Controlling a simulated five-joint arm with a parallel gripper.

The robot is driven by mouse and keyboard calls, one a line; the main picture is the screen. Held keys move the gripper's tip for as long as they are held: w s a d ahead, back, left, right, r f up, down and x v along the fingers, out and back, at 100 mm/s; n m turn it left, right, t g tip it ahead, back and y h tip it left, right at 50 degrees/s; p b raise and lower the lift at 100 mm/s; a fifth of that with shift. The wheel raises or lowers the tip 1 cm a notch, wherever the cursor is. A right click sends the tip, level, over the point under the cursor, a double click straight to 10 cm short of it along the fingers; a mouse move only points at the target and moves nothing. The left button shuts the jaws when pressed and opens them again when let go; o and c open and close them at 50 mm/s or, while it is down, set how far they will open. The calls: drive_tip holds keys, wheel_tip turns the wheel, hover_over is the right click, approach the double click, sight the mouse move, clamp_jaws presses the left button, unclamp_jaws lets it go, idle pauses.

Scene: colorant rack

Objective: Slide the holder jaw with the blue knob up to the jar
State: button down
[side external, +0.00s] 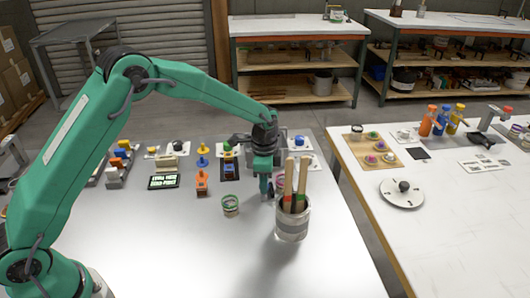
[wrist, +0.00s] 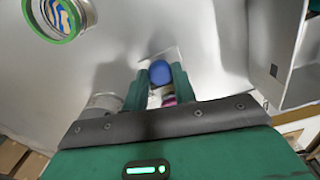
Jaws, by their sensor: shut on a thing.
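The blue knob (wrist: 160,72) shows between the two fingers of my gripper (wrist: 159,82) in the wrist view. The fingers are shut on it. A pale piece (wrist: 172,54) shows around the knob; the rest of the holder jaw is hidden by my fingers and wrist. An open jar with a green rim (wrist: 48,34) is at the upper left of the wrist view, apart from the knob. In the side view, the jar (side external: 230,207) stands upright to the left of my gripper (side external: 266,190), with a gap between. The knob cannot be made out there.
A grey cup with brushes (side external: 292,226) stands in front of my gripper, to its right. Orange and blue pieces (side external: 202,184) and a dark sign (side external: 164,182) lie farther back left. The front of the table (side external: 190,250) is clear. A second table (side external: 450,210) stands at the right.

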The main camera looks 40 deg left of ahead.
drive_tip(key=shift+w+d, duration=0.4)
drive_tip(key=c, duration=1.4)
unclamp_jaws()
wheel_tip(320, 180, up, 7)
drive_tip(key=shift+f, duration=0.1)
drive_tip(key=shift+r, duration=0.55)
